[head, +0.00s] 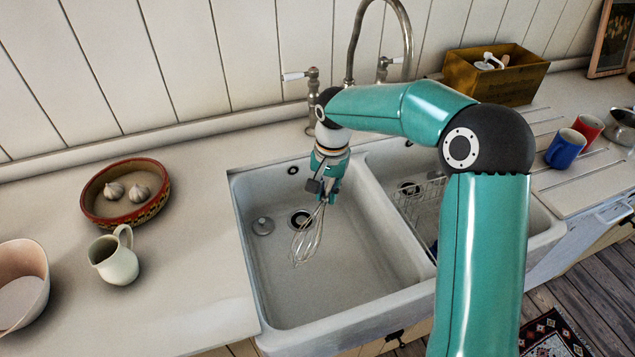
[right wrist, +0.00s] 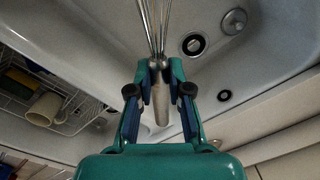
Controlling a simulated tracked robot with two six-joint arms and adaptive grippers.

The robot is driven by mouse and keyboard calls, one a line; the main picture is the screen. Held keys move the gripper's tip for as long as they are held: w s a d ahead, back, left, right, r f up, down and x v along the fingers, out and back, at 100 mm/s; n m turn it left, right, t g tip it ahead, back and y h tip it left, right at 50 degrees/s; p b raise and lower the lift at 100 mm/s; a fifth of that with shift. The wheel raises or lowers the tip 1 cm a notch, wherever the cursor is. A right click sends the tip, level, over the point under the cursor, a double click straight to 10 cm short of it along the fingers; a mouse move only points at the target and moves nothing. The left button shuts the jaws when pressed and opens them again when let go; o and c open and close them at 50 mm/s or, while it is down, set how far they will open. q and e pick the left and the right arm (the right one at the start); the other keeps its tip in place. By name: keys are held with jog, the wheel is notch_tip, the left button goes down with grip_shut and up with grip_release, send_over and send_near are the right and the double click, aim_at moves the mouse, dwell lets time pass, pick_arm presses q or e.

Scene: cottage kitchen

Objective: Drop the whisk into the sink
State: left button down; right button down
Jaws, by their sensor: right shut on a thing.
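The whisk (head: 308,238) has thin metal wire loops and hangs tilted, loops down, over the left basin of the white double sink (head: 283,318). My right gripper (head: 326,193) is shut on the whisk's handle above that basin. In the right wrist view the whisk's handle (right wrist: 160,100) lies between the two fingers of the right gripper (right wrist: 160,70), with the wires running up out of the picture. The basin floor shows below, with its drain (right wrist: 194,44). I cannot tell the exact gap between the wires and the basin floor. My left gripper is not in view.
A wire rack (head: 420,199) stands in the right basin. A tall curved faucet (head: 408,40) rises behind the sink. A bowl with garlic (head: 105,215) and a cream jug (head: 115,262) stand on the left counter. A blue mug (head: 565,149) and red mug (head: 589,127) stand right.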

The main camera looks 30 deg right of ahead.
notch_tip(320, 180, down, 6)
jog(key=b, duration=0.4)
jog(key=shift+a+r, duration=0.1)
jog(key=shift+r, duration=0.05)
jog(key=c, duration=1)
grip_release()
jog(key=shift+r, duration=0.1)
jog(key=r, duration=1.1)
jog(key=shift+s+d+r, duration=0.2)
jog(key=shift+s+r, duration=0.05)
jog(key=shift+r, duration=0.15)
